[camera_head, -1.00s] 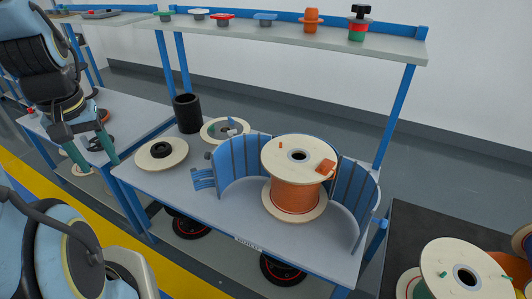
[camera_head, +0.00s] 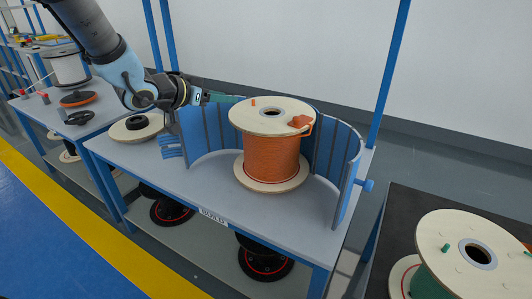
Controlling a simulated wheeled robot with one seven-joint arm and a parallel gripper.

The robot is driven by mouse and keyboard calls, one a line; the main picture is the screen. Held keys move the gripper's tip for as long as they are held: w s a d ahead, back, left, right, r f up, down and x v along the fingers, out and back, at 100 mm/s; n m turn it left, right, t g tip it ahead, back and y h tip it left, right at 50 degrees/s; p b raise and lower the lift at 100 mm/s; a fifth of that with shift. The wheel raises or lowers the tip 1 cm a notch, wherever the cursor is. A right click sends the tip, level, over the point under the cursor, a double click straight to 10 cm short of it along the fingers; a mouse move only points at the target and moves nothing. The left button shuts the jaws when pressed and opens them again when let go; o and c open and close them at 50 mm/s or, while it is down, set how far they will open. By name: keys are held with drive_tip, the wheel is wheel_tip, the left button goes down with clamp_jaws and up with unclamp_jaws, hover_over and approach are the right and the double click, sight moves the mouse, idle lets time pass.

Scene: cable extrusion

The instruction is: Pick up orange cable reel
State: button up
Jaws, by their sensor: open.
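The orange cable reel (camera_head: 272,158) stands upright on the grey workbench, with pale wooden flanges at top and bottom and orange cable between. An orange piece sits at the right rim of its top flange. A blue curved slatted guard (camera_head: 340,155) stands around its back and sides. My arm reaches in from the upper left. My gripper (camera_head: 224,99) is at the left end of the guard, level with the top flange and to its left, pointing right. It is open and empty. Its fingertips are small and partly hidden, and I cannot tell whether they touch the flange.
A wooden disc with a black hub (camera_head: 137,127) lies on the bench's left part. Black reels (camera_head: 265,262) lie on the lower shelf. A green cable reel (camera_head: 470,255) stands at the lower right on a dark surface. A blue post (camera_head: 390,75) rises behind the bench. Bench front is clear.

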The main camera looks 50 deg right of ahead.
sight(248, 108)
drive_tip(key=x, duration=1)
drive_tip(key=shift+f+p, duration=0.1)
drive_tip(key=shift+p, duration=0.3)
clamp_jaws()
idle(0.9)
